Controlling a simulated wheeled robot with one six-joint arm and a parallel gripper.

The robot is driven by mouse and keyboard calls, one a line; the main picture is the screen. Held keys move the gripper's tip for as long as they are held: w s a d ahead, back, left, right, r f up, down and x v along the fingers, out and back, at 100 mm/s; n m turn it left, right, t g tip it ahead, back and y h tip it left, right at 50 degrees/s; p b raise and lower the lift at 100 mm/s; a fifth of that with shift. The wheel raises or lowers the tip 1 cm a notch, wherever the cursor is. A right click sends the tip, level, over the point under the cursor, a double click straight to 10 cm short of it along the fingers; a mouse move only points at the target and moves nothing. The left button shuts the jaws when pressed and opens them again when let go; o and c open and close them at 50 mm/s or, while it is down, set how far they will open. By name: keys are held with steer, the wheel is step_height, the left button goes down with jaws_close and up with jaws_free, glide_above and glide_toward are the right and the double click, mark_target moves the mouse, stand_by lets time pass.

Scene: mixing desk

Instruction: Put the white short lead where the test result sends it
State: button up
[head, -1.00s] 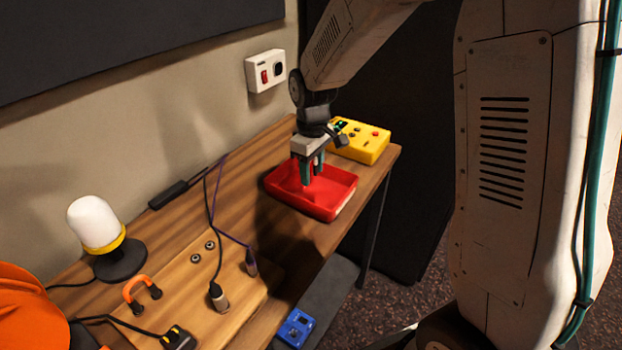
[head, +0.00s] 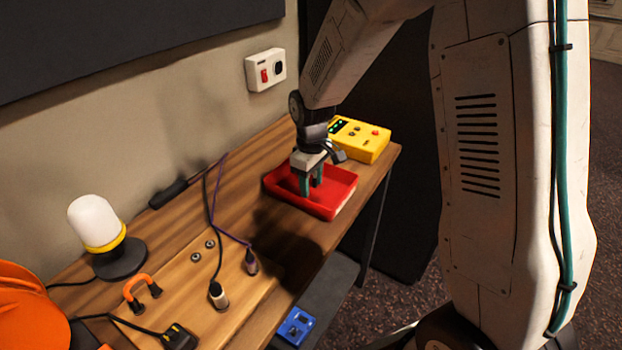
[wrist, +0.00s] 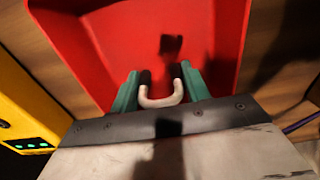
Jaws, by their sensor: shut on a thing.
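The white short lead (wrist: 161,99) is a small U-shaped piece with dark ends. My gripper (wrist: 160,82) is shut on it, with a green finger on each side, in the wrist view. In the head view my gripper (head: 311,187) points down inside the outline of the red tray (head: 344,199). The lead itself cannot be made out there. The red tray (wrist: 225,35) lies below the fingers in the wrist view; I cannot tell whether the lead touches its floor. The yellow tester (head: 366,146) stands just behind the tray with green lights lit, which also show in the wrist view (wrist: 22,144).
An orange U-shaped lead (head: 134,287) and cables with plugs (head: 219,296) are on the wooden board at the near left. A white lamp (head: 93,222) stands by the wall. A blue box (head: 296,326) sits lower, beyond the desk's front edge.

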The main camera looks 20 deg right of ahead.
steer(key=o, duration=1.4)
steer(key=shift+r, duration=0.1)
step_height(320, 180, up, 12)
steer(key=shift+r, duration=0.25)
steer(key=s+d+r+m, duration=0.15)
steer(key=s+r, duration=0.25)
steer(key=s, duration=0.4)
steer(key=s+d+r+m, duration=0.15)
steer(key=s+r, duration=0.25)
steer(key=s, duration=0.4)
steer(key=s+m, duration=0.1)
steer(key=s, duration=0.3)
steer(key=s+m, duration=0.1)
steer(key=s, duration=0.4)
steer(key=s+m+t, duration=0.1)
steer(key=s+m, duration=0.1)
steer(key=s, duration=0.3)
steer(key=shift+s+f, duration=0.1)
steer(key=shift+f, duration=0.15)
